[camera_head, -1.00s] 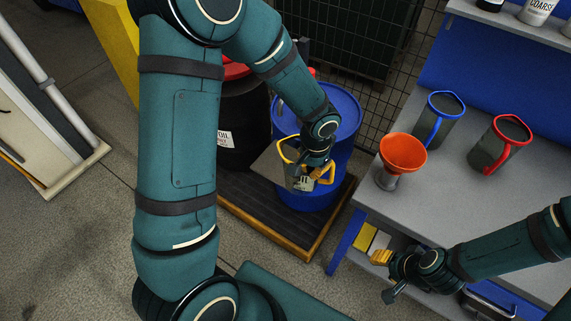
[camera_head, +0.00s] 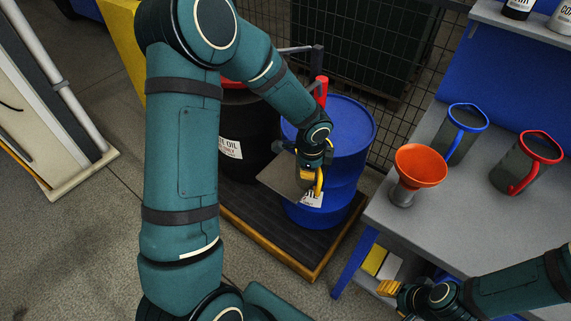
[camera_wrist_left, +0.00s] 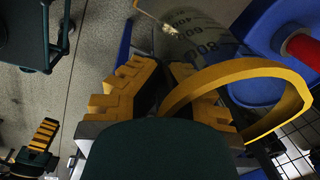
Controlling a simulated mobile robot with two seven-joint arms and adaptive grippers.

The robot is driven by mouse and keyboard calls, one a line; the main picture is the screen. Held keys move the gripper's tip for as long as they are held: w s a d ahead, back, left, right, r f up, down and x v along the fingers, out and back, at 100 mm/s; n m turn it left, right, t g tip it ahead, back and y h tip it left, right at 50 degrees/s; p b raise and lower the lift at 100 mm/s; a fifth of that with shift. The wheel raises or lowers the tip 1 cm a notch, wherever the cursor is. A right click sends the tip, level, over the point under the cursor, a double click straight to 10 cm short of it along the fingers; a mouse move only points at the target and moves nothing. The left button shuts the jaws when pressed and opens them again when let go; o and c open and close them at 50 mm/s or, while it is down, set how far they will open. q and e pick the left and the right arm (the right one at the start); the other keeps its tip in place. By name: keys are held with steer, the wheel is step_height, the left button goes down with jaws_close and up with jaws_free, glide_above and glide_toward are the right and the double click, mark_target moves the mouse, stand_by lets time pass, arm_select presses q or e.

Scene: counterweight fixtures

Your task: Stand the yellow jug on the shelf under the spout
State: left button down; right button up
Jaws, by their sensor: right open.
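The yellow jug shows by its yellow handle (camera_head: 319,182); my left arm hides most of it. In the left wrist view the handle loop (camera_wrist_left: 250,68) passes round one finger, and the clear, marked body (camera_wrist_left: 205,38) lies beyond. My left gripper (camera_wrist_left: 164,82) is closed around this handle. A flat grey plate (camera_head: 274,184), likely the shelf, sits just left of the jug; I cannot tell if they touch. A red cylinder (camera_head: 322,90) stands over the blue drum; I cannot make out the spout. My right gripper (camera_head: 388,288) is open and empty by the bench's front edge.
The blue drum (camera_head: 350,140) and a black oil drum (camera_head: 240,165) stand on a wood-edged pallet (camera_head: 290,262). The grey bench (camera_head: 440,215) at right holds an orange funnel (camera_head: 421,165), a blue-handled jug (camera_head: 460,135) and a red-handled jug (camera_head: 527,163). Wire mesh closes the back.

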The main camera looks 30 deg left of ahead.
arm_select(q)
steer(key=a+f+b, duration=0.1)
steer(key=a+f, duration=0.2)
steer(key=a, duration=0.5)
steer(key=shift+w+a+f, duration=0.15)
steer(key=shift+w+f, duration=0.1)
steer(key=shift+w, duration=0.1)
steer(key=shift+f, duration=0.15)
steer(key=c, duration=1.1)
jaws_free()
steer(key=shift+c, duration=0.2)
